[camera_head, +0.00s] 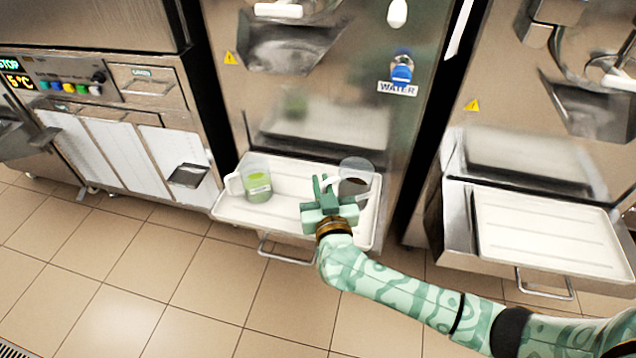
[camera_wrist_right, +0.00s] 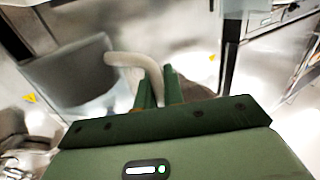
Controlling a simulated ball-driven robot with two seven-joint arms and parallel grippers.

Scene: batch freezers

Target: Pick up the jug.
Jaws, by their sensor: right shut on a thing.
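A clear jug (camera_head: 357,179) with dark brown contents and a pale handle is at the right side of the white tray (camera_head: 290,218) in the head view. My right gripper (camera_head: 324,184) is at its left side, shut on the handle. In the right wrist view, the curved whitish handle (camera_wrist_right: 128,60) runs down between the two green fingers of the right gripper (camera_wrist_right: 161,82). I cannot tell whether this jug rests on the tray or is just above it. A second jug (camera_head: 257,183), with green contents and a label, stands on the tray's left side. My left gripper is not in view.
The tray sits in front of a steel batch freezer (camera_head: 330,80), with a blue water tap (camera_head: 402,74) above right. An empty white tray (camera_head: 545,235) is at the right machine. A control-panel cabinet (camera_head: 110,95) stands at left. The tiled floor (camera_head: 130,270) in front is clear.

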